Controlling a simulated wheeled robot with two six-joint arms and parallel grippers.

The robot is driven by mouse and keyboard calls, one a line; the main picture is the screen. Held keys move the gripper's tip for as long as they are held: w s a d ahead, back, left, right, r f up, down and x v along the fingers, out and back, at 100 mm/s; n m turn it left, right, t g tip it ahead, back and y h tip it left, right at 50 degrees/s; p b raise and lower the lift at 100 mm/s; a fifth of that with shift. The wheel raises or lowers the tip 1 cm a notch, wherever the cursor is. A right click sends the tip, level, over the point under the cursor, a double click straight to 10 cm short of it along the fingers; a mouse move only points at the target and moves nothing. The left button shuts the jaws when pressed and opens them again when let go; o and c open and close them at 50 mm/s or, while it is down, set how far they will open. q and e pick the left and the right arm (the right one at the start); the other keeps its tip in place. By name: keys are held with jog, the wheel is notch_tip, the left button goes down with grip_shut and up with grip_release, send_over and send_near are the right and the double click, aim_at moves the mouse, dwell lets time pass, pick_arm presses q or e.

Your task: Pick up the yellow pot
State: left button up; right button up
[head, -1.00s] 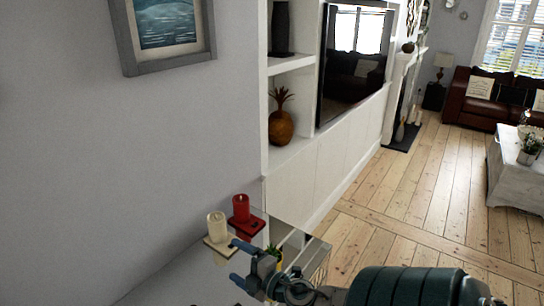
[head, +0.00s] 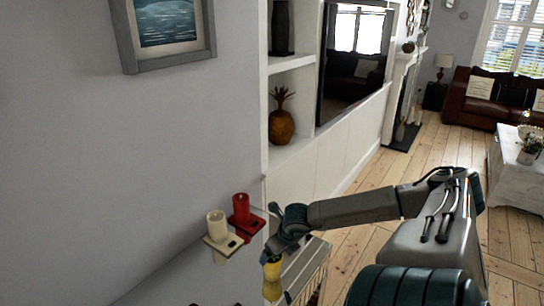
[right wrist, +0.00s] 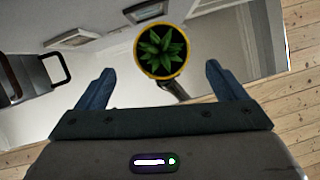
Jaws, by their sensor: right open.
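The yellow pot (head: 272,288) stands below my right gripper in the head view, its top hidden by the gripper. In the right wrist view the pot (right wrist: 184,66) shows from above as a yellow rim around a green leafy plant (right wrist: 160,50). My right gripper (right wrist: 159,72) is open and empty. The pot lies ahead of the gap between its two blue fingers, near the middle. In the head view the right gripper (head: 272,234) is just above the pot, beside the candles. My left gripper is not in view.
A cream candle (head: 217,225) and a red candle (head: 240,208) on small holders stand close left of the gripper. A wire-sided unit (head: 312,265) is right of the pot. The grey wall (head: 80,190) and white cabinet (head: 320,165) bound the space; open floorboards lie right.

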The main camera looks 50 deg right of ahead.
aim_at(270, 259)
jog(key=shift+b+x, duration=0.55)
jog(key=shift+x, duration=1.35)
jog(key=shift+w+p+x, duration=0.25)
jog(key=shift+p+x, duration=0.05)
jog(key=shift+x, duration=2.2)
jog(key=shift+d, duration=0.1)
jog(key=c, duration=1.4)
